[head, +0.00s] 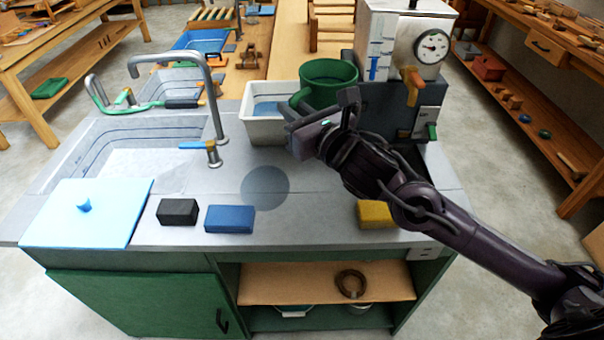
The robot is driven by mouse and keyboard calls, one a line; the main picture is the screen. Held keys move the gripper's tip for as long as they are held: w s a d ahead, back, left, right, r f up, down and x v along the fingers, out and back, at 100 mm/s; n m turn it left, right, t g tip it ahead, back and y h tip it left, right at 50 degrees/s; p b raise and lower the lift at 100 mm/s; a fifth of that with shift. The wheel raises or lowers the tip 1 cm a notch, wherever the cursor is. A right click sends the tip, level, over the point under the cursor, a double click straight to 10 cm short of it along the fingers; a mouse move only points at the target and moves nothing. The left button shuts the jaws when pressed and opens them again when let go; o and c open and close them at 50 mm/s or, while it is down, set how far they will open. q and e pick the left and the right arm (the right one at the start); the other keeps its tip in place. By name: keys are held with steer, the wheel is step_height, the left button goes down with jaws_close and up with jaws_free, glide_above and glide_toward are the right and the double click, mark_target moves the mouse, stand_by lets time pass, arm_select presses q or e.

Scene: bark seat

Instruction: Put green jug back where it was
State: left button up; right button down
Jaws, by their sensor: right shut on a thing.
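The green jug (328,78) is upright near the back of the grey counter, between the white tub and the dial machine. Its handle (299,100) is on the left side, towards my right gripper. My right gripper (303,125) is shut on the jug at the handle; its fingertips are partly hidden. The jug's base is hidden behind my gripper and arm, so I cannot tell whether it touches the counter. A dark round mark (265,187) lies on the bare counter, in front and left of the jug. My left gripper is out of view.
A white tub (264,128) stands just left of the jug, and a machine with a dial (401,45) stands right. Black (178,212), blue (230,219) and yellow (375,214) blocks lie along the front edge. The sink and tap (217,110) are left.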

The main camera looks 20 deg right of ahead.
step_height(320, 180, down, 17)
steer(key=shift+f+p, duration=0.1)
steer(key=shift+p, duration=0.5)
steer(key=shift+f, duration=0.2)
steer(key=c, duration=1.5)
jaws_free()
steer(key=shift+o, duration=0.2)
